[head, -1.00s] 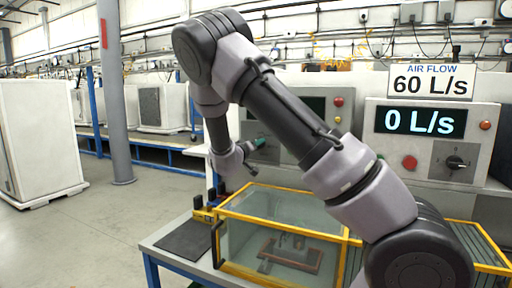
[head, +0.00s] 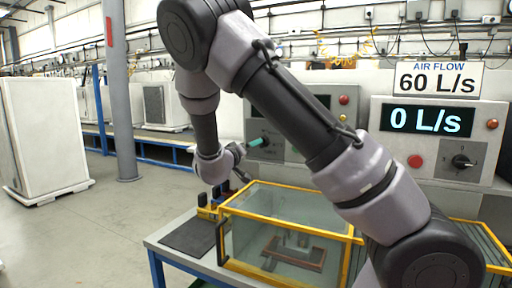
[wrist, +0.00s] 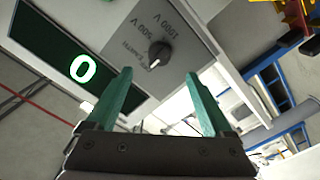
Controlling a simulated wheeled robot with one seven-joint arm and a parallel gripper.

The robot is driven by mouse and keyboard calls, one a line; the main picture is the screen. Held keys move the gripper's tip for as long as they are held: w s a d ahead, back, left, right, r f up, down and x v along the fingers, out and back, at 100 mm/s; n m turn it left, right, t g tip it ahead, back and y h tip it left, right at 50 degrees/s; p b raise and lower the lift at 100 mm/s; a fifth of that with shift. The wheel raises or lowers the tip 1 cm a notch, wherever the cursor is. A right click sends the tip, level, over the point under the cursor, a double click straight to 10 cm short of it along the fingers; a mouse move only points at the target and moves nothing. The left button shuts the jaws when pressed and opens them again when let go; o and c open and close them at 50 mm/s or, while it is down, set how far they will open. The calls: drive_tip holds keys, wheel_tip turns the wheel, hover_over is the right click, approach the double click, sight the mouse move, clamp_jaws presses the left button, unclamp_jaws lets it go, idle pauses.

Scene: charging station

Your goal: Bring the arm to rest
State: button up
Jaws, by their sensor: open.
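My gripper shows in the wrist view (wrist: 158,98) with its two green fingers apart and nothing between them. In the head view my gripper (head: 252,146) is at the end of the raised arm, which bends up and over. It is above the back left corner of the yellow-framed glass case (head: 232,240), in front of the grey panels. The fingertips are small in the head view. In the wrist view a panel with a green display reading 0 (wrist: 82,68) and a black knob (wrist: 158,53) lies beyond the fingers.
The glass case stands on a table (head: 155,243) with a dark mat (head: 188,236). A control box reading 0 L/s (head: 432,120) stands at the right under an AIR FLOW 60 L/s sign (head: 437,78). A grey post (head: 121,100) and open floor are at the left.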

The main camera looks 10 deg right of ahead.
drive_tip(key=shift+v, duration=1)
drive_tip(key=w+d+r+m+g+y, duration=0.1)
drive_tip(key=d+r+m+g+y, duration=0.15)
drive_tip(key=d+y, duration=0.4)
drive_tip(key=s+r+m+g+y, duration=0.1)
drive_tip(key=s+r+g+y, duration=0.1)
drive_tip(key=s+r+y, duration=0.55)
drive_tip(key=s+d+r+g, duration=0.1)
drive_tip(key=s+d, duration=0.2)
drive_tip(key=s, duration=0.9)
drive_tip(key=s+d+r+m+g+h, duration=0.1)
drive_tip(key=s+d+g, duration=0.1)
drive_tip(key=s, duration=1)
drive_tip(key=shift+d+r, duration=0.2)
drive_tip(key=shift+d, duration=0.3)
drive_tip(key=shift+s, duration=0.15)
